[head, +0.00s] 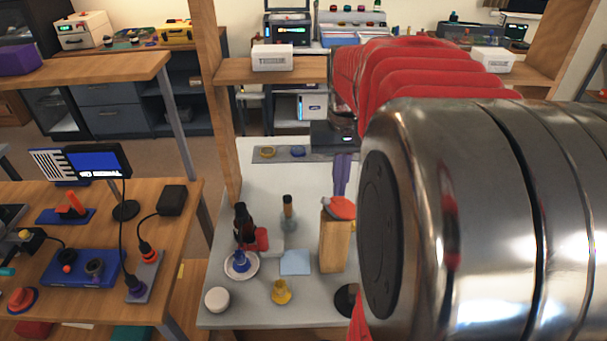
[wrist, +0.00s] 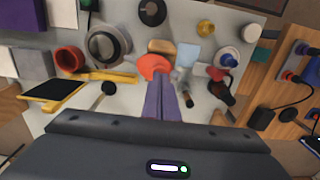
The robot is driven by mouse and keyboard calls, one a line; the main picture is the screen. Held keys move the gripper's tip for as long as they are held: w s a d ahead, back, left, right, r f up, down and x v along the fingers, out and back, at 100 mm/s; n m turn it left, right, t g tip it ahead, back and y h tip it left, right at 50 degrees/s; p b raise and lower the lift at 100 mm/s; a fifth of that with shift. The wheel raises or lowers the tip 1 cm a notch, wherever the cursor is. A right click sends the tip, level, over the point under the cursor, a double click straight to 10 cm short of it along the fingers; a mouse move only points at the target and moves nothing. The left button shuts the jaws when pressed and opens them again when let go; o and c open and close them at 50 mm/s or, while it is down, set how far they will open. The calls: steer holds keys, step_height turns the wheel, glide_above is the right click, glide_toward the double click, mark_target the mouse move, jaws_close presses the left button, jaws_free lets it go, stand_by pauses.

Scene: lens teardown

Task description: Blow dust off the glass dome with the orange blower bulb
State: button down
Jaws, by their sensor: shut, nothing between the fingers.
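The orange-red blower bulb (head: 341,207) lies on top of an upright wooden block (head: 333,246) in the head view. In the wrist view the bulb (wrist: 153,66) shows just beyond my fingertips, with the block (wrist: 161,46) behind it. My gripper (head: 341,188) points down with its purple fingers together and empty, close above the bulb; I cannot tell if they touch it. The fingers also show in the wrist view (wrist: 166,78). A round, glassy piece in a grey ring (wrist: 108,46), at upper left of the wrist view, may be the glass dome. My arm hides that area in the head view.
A white dish with a blue piece (head: 240,264), dark bottle (head: 243,222), clear bottle (head: 288,213), yellow piece (head: 281,292) and white jar (head: 217,299) stand left of the block. A red ring (wrist: 69,60) and yellow tool (wrist: 107,76) lie near the glassy piece.

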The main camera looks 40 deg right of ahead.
steer(key=shift+f, duration=0.4)
steer(key=shift+f, duration=0.8)
steer(key=shift+r, duration=1.55)
